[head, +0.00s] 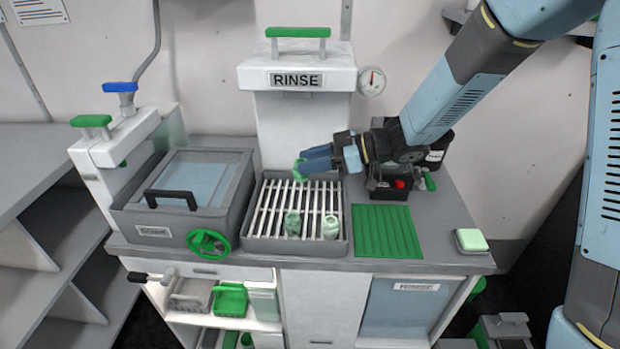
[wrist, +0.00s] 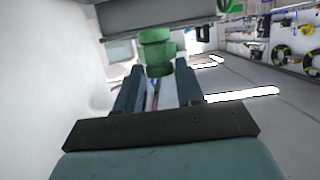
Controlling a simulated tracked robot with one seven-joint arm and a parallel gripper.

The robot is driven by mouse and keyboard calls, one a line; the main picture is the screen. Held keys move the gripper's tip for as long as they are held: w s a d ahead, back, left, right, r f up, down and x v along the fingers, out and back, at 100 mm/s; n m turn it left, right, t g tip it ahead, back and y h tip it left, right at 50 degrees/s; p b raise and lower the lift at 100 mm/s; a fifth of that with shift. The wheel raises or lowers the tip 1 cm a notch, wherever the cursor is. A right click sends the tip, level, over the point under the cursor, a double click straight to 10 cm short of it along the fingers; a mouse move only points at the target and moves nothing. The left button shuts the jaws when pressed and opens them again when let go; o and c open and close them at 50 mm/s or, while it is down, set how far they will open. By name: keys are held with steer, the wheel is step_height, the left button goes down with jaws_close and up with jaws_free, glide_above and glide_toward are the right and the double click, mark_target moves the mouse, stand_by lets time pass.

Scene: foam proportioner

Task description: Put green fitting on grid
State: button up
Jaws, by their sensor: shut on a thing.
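My gripper (head: 304,165) reaches in from the right and is above the back part of the grid (head: 263,213), below the RINSE unit. It is shut on a green fitting (wrist: 157,54), which shows between and beyond the fingertips in the wrist view. In the head view only a small part of this fitting (head: 299,170) shows at the fingertips. Two other pale green fittings stand on the front part of the grid, one near the middle (head: 292,223) and one at the right (head: 330,227). Whether the held fitting touches the grid cannot be told.
The SOAK basin (head: 186,222) with a dark handle stands left of the grid, with a green handwheel (head: 208,243) at its front. A green ribbed mat (head: 387,231) lies bare to the right. A soap-like block (head: 470,240) sits at the counter's right end. The RINSE unit (head: 298,90) rises behind the grid.

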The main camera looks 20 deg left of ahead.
steer(key=w+a+f, duration=0.1)
steer(key=w+f, duration=0.1)
steer(key=w+a+f, duration=0.1)
steer(key=w+f, duration=0.1)
steer(key=w+a+f, duration=0.1)
steer(key=f, duration=0.1)
steer(key=shift+w+f, duration=0.4)
steer(key=shift+f, duration=1.5)
steer(key=o, duration=1)
steer(key=shift+w+d+r, duration=0.1)
steer(key=shift+w+d, duration=0.05)
steer(key=shift+d, duration=0.05)
steer(key=v, duration=1.1)
steer(key=shift+d, duration=0.2)
